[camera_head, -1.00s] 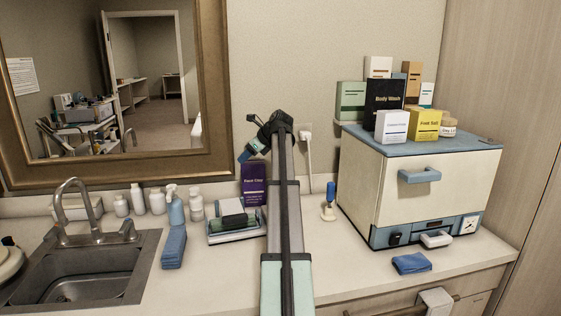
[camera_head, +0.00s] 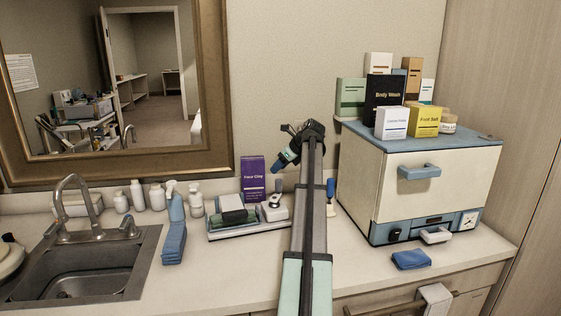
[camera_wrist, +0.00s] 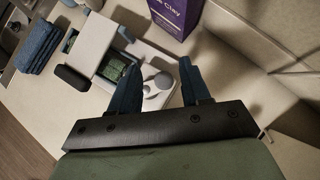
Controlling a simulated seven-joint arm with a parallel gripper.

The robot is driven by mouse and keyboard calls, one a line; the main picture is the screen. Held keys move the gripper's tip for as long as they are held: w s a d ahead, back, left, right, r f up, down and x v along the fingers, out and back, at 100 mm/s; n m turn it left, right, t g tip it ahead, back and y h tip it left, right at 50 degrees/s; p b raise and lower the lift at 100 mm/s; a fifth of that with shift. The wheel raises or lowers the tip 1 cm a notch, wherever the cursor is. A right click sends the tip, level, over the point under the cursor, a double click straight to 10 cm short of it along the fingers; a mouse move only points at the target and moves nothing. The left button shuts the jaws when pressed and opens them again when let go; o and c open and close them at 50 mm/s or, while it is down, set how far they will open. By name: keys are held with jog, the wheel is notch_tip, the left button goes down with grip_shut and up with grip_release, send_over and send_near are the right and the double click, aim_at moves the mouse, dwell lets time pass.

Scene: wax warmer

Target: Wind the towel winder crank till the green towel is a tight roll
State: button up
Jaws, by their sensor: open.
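The towel winder (camera_head: 218,232) is a low white and grey device on the counter left of my arm. A dark green towel roll (camera_head: 235,216) lies across it. Its crank (camera_head: 275,210), a pale round disc with a knob, is at its right end. In the wrist view, the green towel (camera_wrist: 115,68) shows partly inside the white housing, and the crank (camera_wrist: 157,82) appears between my fingers. My gripper (camera_head: 279,166) is open and empty, pointing down above the crank. The wrist view shows its two blue fingers (camera_wrist: 160,66) spread apart; no contact with the crank is clear.
A purple Face Clay box (camera_head: 253,179) stands behind the winder. Folded blue towels (camera_head: 173,242) are to its left, beside the sink (camera_head: 80,272). A white towel warmer cabinet (camera_head: 430,185) stands at right. The front counter is mostly clear.

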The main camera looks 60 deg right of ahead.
aim_at(281, 180)
jog(key=shift+f, duration=2.7)
jog(key=shift+c, duration=0.3)
jog(key=c, duration=0.7)
jog(key=shift+s+d, duration=0.1)
jog(key=shift+s, duration=0.4)
jog(key=s, duration=0.1)
jog(key=s+a, duration=0.2)
jog(key=shift+s, duration=0.3)
jog(key=o, duration=0.8)
jog(key=shift+c, duration=0.2)
notch_tip(281, 180, up, 6)
